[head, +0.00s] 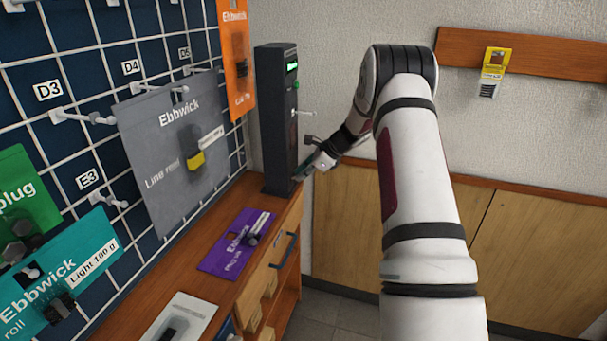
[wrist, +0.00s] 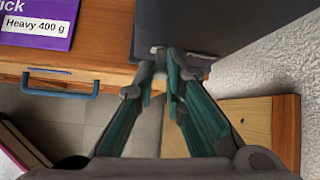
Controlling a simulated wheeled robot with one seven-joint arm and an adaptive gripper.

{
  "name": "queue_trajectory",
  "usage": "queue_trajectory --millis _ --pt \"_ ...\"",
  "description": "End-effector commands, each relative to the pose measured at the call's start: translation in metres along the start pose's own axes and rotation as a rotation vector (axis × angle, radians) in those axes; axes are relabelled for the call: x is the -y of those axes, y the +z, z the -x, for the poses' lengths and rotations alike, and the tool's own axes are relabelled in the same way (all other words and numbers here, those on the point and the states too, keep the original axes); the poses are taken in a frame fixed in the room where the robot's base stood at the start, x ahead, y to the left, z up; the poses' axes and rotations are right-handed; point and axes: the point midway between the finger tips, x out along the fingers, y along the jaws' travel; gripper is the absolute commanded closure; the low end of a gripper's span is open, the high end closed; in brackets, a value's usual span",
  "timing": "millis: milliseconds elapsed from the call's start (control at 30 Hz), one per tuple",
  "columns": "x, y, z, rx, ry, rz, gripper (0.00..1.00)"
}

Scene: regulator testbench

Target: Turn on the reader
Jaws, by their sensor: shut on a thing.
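The reader (head: 278,120) is a tall dark upright box at the far end of the wooden counter. Its small screen is lit green, with a green button below it and a small pale peg further down. My gripper (head: 303,172) is at the lower part of the reader's right-hand face.
A purple packet (head: 237,243) lies on the counter, left of the gripper in the wrist view. A blue drawer handle (wrist: 60,82) sticks out below the counter edge. A wire rack with hanging packets (head: 175,150) stands at left. Room right of the counter is open.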

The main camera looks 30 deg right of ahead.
Motion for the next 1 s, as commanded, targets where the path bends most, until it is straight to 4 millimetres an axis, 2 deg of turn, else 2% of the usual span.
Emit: queue_trajectory --millis 167,200,267,300,667,767,1000 --pt "0.001 -0.001 0.001 -0.001 -0.004 0.001 1.00" --pt "0.002 -0.001 0.001 -0.001 -0.004 0.001 0.85" --pt "0.001 -0.001 0.001 -0.001 -0.004 0.001 0.71" --pt "0.001 -0.001 0.000 -0.001 -0.004 0.001 0.69" --pt "0.001 0.000 0.005 0.000 -0.002 0.001 0.69" --pt "0.002 0.000 0.017 -0.001 -0.005 0.002 0.69" --pt "0.001 0.000 0.064 0.000 -0.005 0.001 0.69"
